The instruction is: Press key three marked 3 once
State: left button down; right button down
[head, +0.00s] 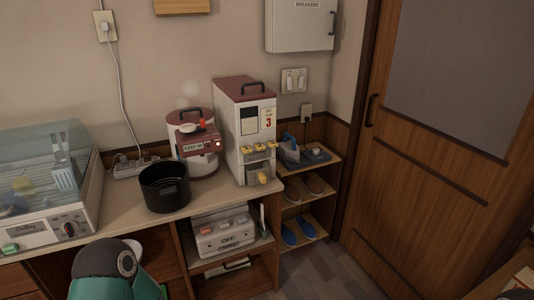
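A tall white dispenser with a dark red lid (229,120) stands on the counter, right of centre. Its front has a row of yellow keys (259,147); the marks on them are too small to read. The rightmost key (271,145) lies below a white label (268,120) with a red 3. A yellow knob-like part (263,178) sits lower on the front. A teal part of my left arm shows at the bottom left, in front of the counter, but its gripper is not in view. My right gripper is not in view.
A black pot (165,188) and a rice cooker (198,150) stand left of the dispenser. A dish dryer (48,185) is at the far left. A shelf with an iron (289,148) and slippers is right of the dispenser, beside a wooden door (430,170).

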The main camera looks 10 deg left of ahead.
aim_at(272, 144)
jog(key=k, duration=0.4)
jog(key=u, duration=0.2)
jog(key=i, duration=1.7)
jog(key=z, duration=0.75)
